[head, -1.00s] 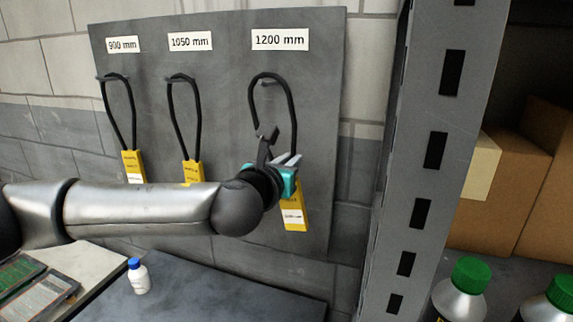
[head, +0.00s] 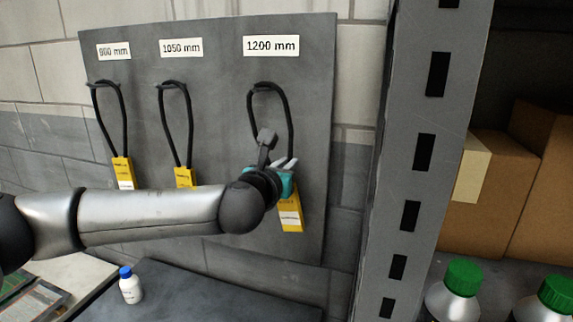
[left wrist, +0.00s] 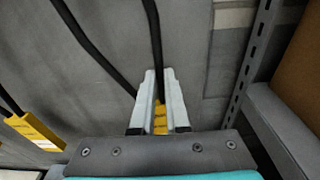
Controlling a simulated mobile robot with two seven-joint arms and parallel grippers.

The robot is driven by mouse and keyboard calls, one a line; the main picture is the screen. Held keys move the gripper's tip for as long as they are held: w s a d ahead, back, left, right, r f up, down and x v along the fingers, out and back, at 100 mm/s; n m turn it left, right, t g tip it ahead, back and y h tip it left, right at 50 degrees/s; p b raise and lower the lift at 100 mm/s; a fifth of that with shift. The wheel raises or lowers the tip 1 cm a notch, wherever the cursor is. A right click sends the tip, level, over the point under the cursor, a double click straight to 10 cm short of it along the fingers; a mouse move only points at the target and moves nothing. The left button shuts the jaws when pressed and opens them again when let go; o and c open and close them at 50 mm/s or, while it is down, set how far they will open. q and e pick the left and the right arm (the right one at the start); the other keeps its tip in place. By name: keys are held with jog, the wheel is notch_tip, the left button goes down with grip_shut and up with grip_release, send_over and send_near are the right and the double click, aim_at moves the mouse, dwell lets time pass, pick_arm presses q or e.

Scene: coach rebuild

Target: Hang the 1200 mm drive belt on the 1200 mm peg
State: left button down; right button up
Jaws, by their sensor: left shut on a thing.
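The 1200 mm drive belt (head: 290,115) is a black loop with a yellow tag (head: 290,217), in front of the grey board under the 1200 mm label (head: 271,46). The top of its loop is at the 1200 mm peg (head: 258,91); I cannot tell for certain whether it rests on the peg. My left gripper (head: 284,166) is at the lower part of the loop, just above the tag. In the left wrist view the gripper (left wrist: 160,98) is shut on the belt (left wrist: 156,45), with yellow showing between the fingers. My right gripper is not in view.
Belts hang under the 900 mm (head: 112,120) and 1050 mm (head: 176,125) labels to the left. A grey perforated rack post (head: 425,150) stands close on the right, with boxes and green-capped bottles (head: 455,290) beyond. A white bottle (head: 130,286) stands below.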

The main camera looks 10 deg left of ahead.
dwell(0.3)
pick_arm(q)
jog(key=c, duration=0.8)
grip_release()
jog(key=shift+c, duration=0.2)
jog(key=shift+s, duration=0.1)
